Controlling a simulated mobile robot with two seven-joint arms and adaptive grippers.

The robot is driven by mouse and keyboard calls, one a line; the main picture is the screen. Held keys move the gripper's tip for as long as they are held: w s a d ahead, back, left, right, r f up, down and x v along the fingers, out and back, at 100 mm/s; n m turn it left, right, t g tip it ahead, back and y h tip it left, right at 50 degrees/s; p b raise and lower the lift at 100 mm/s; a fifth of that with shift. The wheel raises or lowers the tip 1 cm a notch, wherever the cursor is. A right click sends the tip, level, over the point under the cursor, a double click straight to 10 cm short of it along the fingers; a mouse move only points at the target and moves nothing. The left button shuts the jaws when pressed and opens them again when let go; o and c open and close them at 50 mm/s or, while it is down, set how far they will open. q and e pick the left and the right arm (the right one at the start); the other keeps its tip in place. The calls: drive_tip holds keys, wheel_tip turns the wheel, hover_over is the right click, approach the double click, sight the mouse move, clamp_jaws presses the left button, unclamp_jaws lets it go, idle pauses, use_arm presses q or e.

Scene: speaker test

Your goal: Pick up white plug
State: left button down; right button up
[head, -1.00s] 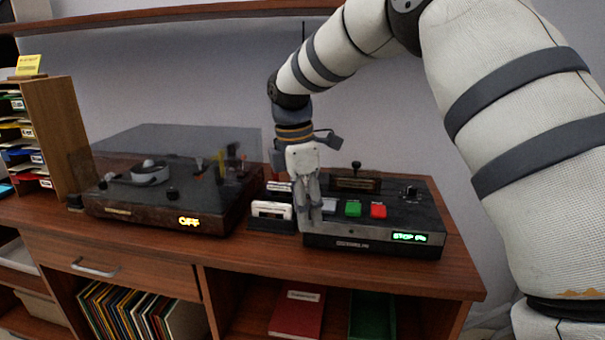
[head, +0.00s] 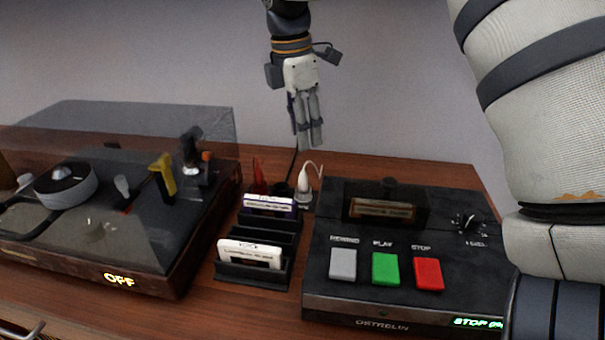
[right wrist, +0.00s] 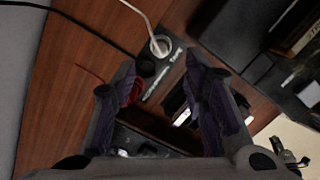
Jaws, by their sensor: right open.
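The white plug (head: 304,184), with a white cord rising from it, stands upright at the back of the wooden top, between the cassette rack and the tape deck. In the right wrist view the white plug (right wrist: 160,46) shows near the top, beyond the fingertips. My right gripper (head: 311,147) points down above and behind the plug, apart from it. Its fingers (right wrist: 162,75) are open with nothing between them. My left gripper is not in view.
A red plug (head: 259,177) stands left of the white one. The cassette rack (head: 278,270) holds cassettes in front. The tape deck (head: 340,300) with grey, green and red buttons is at right. A turntable (head: 150,255) reading OFF, under a clear cover, is at left.

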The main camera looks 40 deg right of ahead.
sight(303, 176)
wheel_tip(303, 176, down, 11)
drive_tip(key=shift+s+f, duration=0.1)
clamp_jaws()
